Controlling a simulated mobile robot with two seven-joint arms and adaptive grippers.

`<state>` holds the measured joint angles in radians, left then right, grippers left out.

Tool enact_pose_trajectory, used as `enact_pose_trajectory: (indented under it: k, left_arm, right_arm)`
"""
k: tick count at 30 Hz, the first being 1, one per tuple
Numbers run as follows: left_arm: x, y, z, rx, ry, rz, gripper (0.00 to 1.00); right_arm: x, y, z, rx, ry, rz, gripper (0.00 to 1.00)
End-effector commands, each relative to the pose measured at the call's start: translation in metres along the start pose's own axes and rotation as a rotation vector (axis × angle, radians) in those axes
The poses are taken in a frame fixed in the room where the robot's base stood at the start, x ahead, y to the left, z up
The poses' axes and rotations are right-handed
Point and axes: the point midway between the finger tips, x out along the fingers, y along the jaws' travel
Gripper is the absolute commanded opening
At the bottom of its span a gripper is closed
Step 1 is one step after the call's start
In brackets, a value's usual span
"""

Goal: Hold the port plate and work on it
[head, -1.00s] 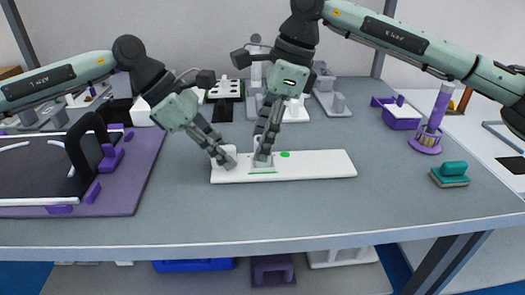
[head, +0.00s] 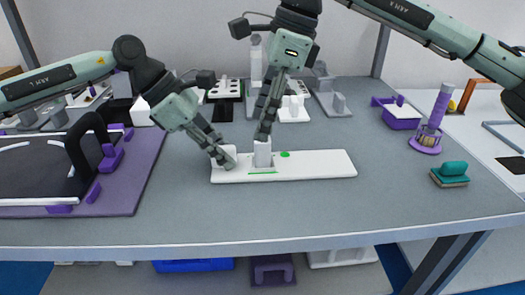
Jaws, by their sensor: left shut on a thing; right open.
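The port plate (head: 320,165) is a long white plate lying flat on the grey table, with a green dot and a green line on it. My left gripper (head: 226,160) is shut on a white raised part at the plate's left end. A small light block (head: 263,153) stands upright on the plate, right of my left gripper. My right gripper (head: 263,136) is open, pointing down, just above the block's top. Whether its fingertips touch the block cannot be told.
A purple tray with a black panel (head: 148,170) lies at the left. A purple holder (head: 427,138), a teal brush (head: 450,174) and a purple-white box (head: 402,115) stand at the right. White and grey fixtures (head: 292,108) stand behind the plate. The table's front is clear.

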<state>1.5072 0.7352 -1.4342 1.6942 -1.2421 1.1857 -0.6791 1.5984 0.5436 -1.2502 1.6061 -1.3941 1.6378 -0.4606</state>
Motion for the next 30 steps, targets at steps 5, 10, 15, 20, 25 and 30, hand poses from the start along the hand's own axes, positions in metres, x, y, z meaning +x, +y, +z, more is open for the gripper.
enact_pose_trajectory:
  k: [5,10,15,20,25,30]
  left_arm:
    - [0.005,-0.002,-0.006,-0.005,0.012,-0.009,0.00]
    - [0.004,-0.002,-0.005,-0.004,0.010,-0.008,0.35]
    - [0.004,-0.001,-0.004,-0.004,0.008,-0.006,0.41]
    - [0.002,-0.001,-0.003,-0.003,0.006,-0.004,0.41]
    - [-0.009,0.000,-0.002,-0.003,0.004,-0.001,0.41]
    - [-0.042,0.001,-0.002,-0.002,0.003,0.001,0.41]
  right_arm:
    - [0.001,0.000,0.000,0.000,0.000,0.000,0.55]
    - [0.001,0.000,0.000,0.000,0.000,0.000,0.55]
    - [0.001,0.000,0.000,0.000,0.000,0.000,0.55]
    - [0.000,0.000,0.000,0.000,0.000,0.000,0.55]
    - [0.000,0.000,0.000,0.000,0.000,0.000,0.55]
    - [0.000,0.000,0.000,0.000,0.000,0.000,0.55]
